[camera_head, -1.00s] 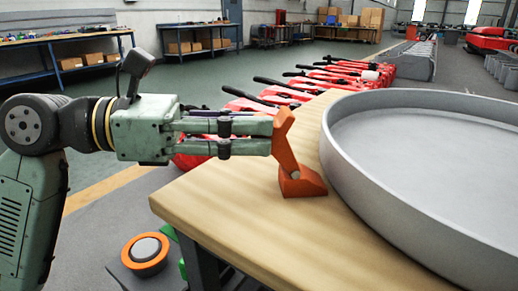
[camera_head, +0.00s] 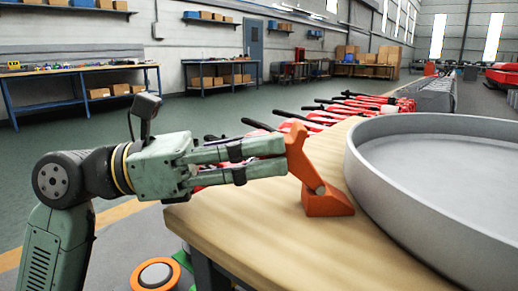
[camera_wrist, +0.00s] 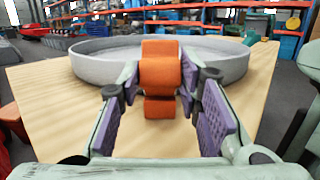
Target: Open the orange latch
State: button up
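The orange latch (camera_head: 321,197) stands on the wooden table top beside the round grey tank, with its lever (camera_head: 298,155) rising and leaning left toward my gripper. My gripper (camera_head: 288,156) reaches in from the left, its fingertips at the lever. In the wrist view the lever (camera_wrist: 160,65) is upright between the two purple-padded fingers (camera_wrist: 160,78), close to both tips. I cannot tell whether the pads press on it. The fingers hide part of the lever in the head view.
The grey tank's rim (camera_head: 365,190) is just right of the latch. The wooden table (camera_head: 255,225) is bare in front of it. Red-and-black machines (camera_head: 330,112) stand in a row behind. An orange-ringed round part (camera_head: 155,275) is low beside the table.

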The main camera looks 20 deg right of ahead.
jog(key=o, duration=0.4)
jog(key=shift+o, duration=0.2)
jog(key=v, duration=1.2)
jog(key=shift+s, duration=0.1)
